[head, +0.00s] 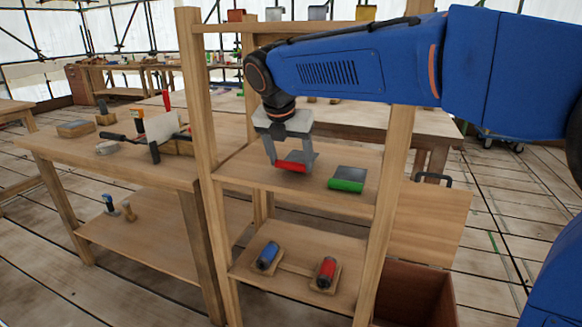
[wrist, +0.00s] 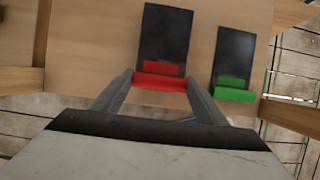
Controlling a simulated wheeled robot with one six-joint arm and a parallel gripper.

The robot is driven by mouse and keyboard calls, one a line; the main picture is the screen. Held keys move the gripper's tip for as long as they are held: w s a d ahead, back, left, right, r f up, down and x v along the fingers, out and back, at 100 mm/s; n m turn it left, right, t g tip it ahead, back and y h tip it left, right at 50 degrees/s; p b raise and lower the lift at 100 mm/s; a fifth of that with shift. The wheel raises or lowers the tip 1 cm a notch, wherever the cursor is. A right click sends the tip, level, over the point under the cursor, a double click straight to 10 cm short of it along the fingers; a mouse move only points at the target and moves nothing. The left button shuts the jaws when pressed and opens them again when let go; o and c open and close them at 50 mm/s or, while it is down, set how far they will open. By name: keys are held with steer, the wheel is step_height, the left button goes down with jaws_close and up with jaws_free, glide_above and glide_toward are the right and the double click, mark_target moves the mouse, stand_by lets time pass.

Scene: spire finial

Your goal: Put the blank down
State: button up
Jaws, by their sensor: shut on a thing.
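My gripper (head: 290,165) is over the middle shelf of the wooden rack, its fingers on either side of a red bar (head: 291,167). A dark flat plate lies behind the bar. In the wrist view the red bar (wrist: 160,82) sits between the fingertips, with the dark plate (wrist: 166,35) beyond it and a red patch on the plate's near end. The red piece is at or very near the shelf (head: 240,167); I cannot tell whether it touches. Which piece is the blank is not marked.
A similar dark plate with a green bar (head: 346,186) lies on the shelf to the right, also in the wrist view (wrist: 233,94). Rack posts (head: 197,120) stand either side. The lower shelf holds a blue cylinder (head: 267,255) and a red cylinder (head: 326,272) on small bases.

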steer(key=shift+w+f, duration=0.2)
steer(key=shift+f, duration=1)
steer(key=o, duration=1.5)
steer(key=shift+f, duration=0.1)
steer(key=v, duration=1.2)
